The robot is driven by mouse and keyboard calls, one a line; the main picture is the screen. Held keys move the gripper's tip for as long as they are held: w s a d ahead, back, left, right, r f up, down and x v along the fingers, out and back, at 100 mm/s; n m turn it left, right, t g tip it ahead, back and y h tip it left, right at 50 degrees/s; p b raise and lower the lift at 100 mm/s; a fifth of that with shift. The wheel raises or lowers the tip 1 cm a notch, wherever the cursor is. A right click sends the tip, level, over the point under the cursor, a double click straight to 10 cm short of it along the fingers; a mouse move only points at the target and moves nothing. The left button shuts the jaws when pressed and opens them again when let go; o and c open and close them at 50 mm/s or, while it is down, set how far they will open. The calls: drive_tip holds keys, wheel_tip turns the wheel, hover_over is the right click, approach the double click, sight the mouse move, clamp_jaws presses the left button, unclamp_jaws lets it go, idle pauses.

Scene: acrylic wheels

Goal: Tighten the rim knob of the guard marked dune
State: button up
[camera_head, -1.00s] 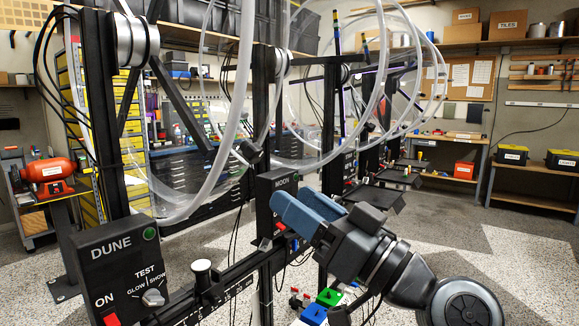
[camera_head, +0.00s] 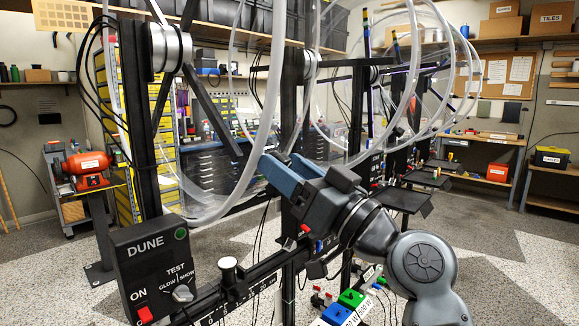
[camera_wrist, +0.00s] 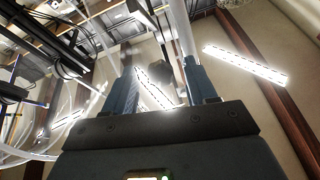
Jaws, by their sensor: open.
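The box marked DUNE (camera_head: 150,260) stands at the lower left in the head view, with a green lamp, a TEST dial and a red ON switch. Above it, the clear curved acrylic wheel or guard (camera_head: 272,110) hangs by a metal hub. My gripper (camera_head: 280,164), with blue fingers, is open and points up and left at the lower right part of this clear rim. In the wrist view a dark, blurred piece (camera_wrist: 160,68) shows between the open fingers; it may be the rim knob. The knob is not clear in the head view, apparently hidden by my fingers.
A black bar with a scale and a silver-topped knob (camera_head: 228,268) runs right from the DUNE box. Dark posts and more clear wheels (camera_head: 400,90) recede to the right. A red machine (camera_head: 86,168) stands at left. Speckled floor is open at right.

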drive_tip(key=shift+c, duration=0.3)
clamp_jaws()
drive_tip(key=shift+f+m, duration=0.1)
drive_tip(key=shift+m, duration=0.2)
drive_tip(key=shift+w+m+g+y+b, duration=0.1)
drive_tip(key=shift+m+g+y+b, duration=0.45)
drive_tip(key=shift+m, duration=1.3)
drive_tip(key=shift+m+g+y+b, duration=0.1)
drive_tip(key=shift+m+y+b, duration=0.45)
drive_tip(key=shift+m, duration=1.35)
drive_tip(key=shift+w+m+g+y+b, duration=0.1)
drive_tip(key=shift+m+g+y+b, duration=0.5)
drive_tip(key=shift+m, duration=1.25)
drive_tip(key=shift+f+t+h, duration=0.1)
drive_tip(key=shift+t+h, duration=0.15)
drive_tip(key=shift+h, duration=0.05)
drive_tip(key=shift+d, duration=0.1)
